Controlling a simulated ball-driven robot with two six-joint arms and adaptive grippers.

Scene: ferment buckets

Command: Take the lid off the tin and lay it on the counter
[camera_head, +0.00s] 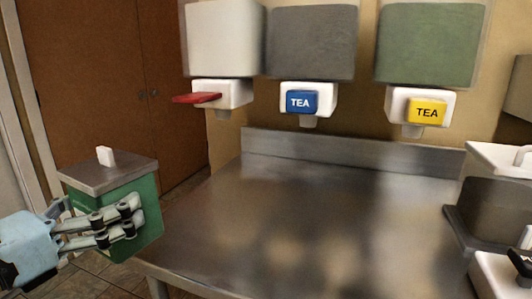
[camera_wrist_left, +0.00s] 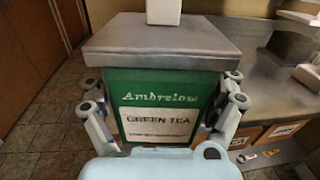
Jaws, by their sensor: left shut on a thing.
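A green square tin (camera_head: 148,220) is at the left in the head view, at the left end of the counter (camera_head: 320,215). Its label reads "GREEN TEA" in the left wrist view (camera_wrist_left: 162,118). A grey lid (camera_head: 108,174) with a white knob (camera_head: 105,155) sits on top of the tin; the lid also shows in the left wrist view (camera_wrist_left: 160,48). My left gripper (camera_head: 128,220) is shut on the tin's body, with fingers on both sides, below the lid. The tin is upright and appears held beyond the counter's left edge. My right gripper is not clearly in view.
White, dark grey and green dispensers (camera_head: 316,42) hang on the wall, with a red lever (camera_head: 197,98) and blue and yellow TEA tags. Dark and white containers (camera_head: 487,212) stand at the right. The counter's middle is bare. Labelled boxes (camera_wrist_left: 280,131) sit on a lower shelf.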

